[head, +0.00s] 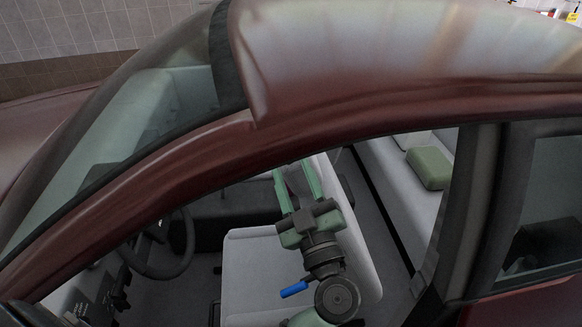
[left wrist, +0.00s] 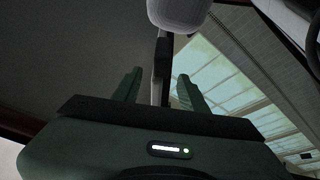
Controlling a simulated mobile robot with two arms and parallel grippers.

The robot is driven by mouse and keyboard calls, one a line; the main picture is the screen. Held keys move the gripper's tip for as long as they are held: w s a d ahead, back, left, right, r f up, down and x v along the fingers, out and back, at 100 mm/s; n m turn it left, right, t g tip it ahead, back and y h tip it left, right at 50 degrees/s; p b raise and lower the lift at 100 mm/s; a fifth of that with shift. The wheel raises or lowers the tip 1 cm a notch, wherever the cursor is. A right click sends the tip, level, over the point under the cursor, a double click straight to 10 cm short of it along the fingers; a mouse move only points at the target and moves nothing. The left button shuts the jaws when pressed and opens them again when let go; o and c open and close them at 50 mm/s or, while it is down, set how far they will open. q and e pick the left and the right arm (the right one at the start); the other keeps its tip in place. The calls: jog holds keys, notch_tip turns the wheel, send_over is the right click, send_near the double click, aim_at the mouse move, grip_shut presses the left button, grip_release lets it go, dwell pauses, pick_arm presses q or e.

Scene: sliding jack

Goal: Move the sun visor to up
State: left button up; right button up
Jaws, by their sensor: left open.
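In the head view my left gripper (head: 293,168) is inside the dark red car, seen through the side window opening. Its two green fingers are apart and point toward the roof edge. In the left wrist view the fingers (left wrist: 159,74) are spread. A narrow dark upright strip (left wrist: 162,60) shows between them, at the border of the dark roof lining and the bright glass. It may be the sun visor seen edge-on; I cannot tell for sure, nor whether it touches a finger. In the head view the roof hides the visor. My right gripper is not in view.
The car roof (head: 400,45) and its side rail close over my arm. A steering wheel (head: 165,245) is to the left, a pale front seat (head: 258,265) lies below and beside my arm, and a green cushion (head: 429,168) is on the rear seat. A pale rounded object (left wrist: 178,14) shows at the wrist view's top.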

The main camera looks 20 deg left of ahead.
pick_arm(q)
jog(key=c, duration=0.4)
jog(key=shift+s+a+f, duration=0.15)
jog(key=shift+a+f, duration=0.05)
jog(key=shift+f, duration=0.05)
jog(key=c, duration=0.5)
jog(key=s+a+f+n+h, duration=0.1)
jog(key=s+a+f+n+h+b, duration=0.1)
jog(key=n, duration=0.1)
jog(key=a+f+n+h, duration=0.1)
jog(key=n, duration=0.1)
jog(key=shift+s+a+f+t, duration=0.25)
jog(key=shift+s+f+t, duration=0.05)
jog(key=shift+s+t, duration=0.1)
grip_shut()
jog(key=s+a+n+t+h+b, duration=0.1)
jog(key=s+n+t+h+b, duration=0.1)
jog(key=s+n+h, duration=0.5)
jog(key=w+r+n+y+p, duration=0.1)
jog(key=w+r+n+p, duration=0.1)
jog(key=w, duration=1.1)
jog(key=shift+a+r+y+p, duration=0.4)
jog(key=shift+r+p, duration=0.3)
jog(key=shift+p, duration=0.05)
